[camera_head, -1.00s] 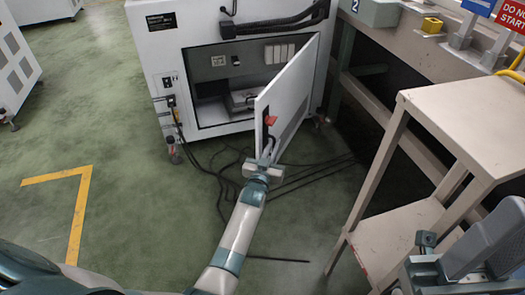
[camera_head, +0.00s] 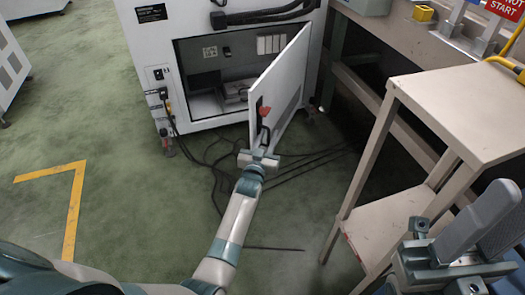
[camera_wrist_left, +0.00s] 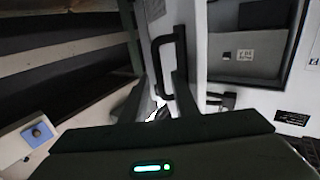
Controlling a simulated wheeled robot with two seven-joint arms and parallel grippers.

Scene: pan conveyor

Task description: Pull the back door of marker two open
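The back door (camera_head: 276,92) of the white machine (camera_head: 165,50) stands open, swung out to the right from the compartment. A black handle (camera_head: 263,130) and a red latch piece (camera_head: 265,112) are on its face. My left gripper (camera_head: 259,158) is at the handle, low on the door. In the left wrist view, the black handle (camera_wrist_left: 166,68) reaches between the two separated fingers (camera_wrist_left: 160,92); the fingers look open, and I cannot tell if they touch it. My right gripper (camera_head: 480,225) is at the lower right, away from the door; its finger gap is unclear.
A beige shelf table (camera_head: 460,100) stands to the right of my left arm. Dark cables (camera_head: 215,165) lie on the green floor around the machine's base.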

